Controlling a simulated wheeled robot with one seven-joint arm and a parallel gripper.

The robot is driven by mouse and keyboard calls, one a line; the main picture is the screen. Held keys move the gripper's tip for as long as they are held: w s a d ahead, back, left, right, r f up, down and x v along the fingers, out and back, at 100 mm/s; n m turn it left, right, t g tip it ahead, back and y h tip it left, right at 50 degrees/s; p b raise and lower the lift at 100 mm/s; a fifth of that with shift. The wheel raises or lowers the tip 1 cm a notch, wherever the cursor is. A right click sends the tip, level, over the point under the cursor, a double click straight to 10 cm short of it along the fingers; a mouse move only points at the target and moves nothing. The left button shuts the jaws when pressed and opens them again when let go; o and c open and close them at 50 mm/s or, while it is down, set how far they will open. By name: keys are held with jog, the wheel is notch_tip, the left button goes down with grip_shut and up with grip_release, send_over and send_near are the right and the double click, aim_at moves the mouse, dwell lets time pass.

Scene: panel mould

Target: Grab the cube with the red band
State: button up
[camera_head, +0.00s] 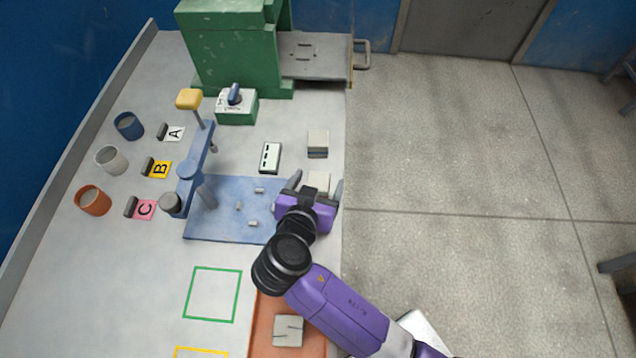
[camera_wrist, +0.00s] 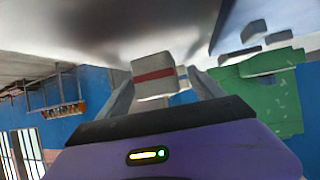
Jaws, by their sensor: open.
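The cube with the red band (camera_wrist: 153,72) shows in the wrist view, pale with a red stripe across its face. It appears ahead of and between the two fingers of my gripper. In the head view a pale cube (camera_head: 319,179) sits at the right edge of the table between the fingertips; its band cannot be made out there. My gripper (camera_head: 316,184) is open, its fingers on either side of this cube. I cannot tell whether either finger touches it. The wrist picture is upside down, with the table along the top.
Another pale cube with a dark band (camera_head: 318,144) stands just beyond. A blue plate (camera_head: 225,225) with small pegs and a blue lever press (camera_head: 190,172) lie left. A further cube (camera_head: 288,331) rests on an orange mat (camera_head: 264,310).

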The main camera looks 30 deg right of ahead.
grip_shut()
jog(key=shift+r, duration=0.15)
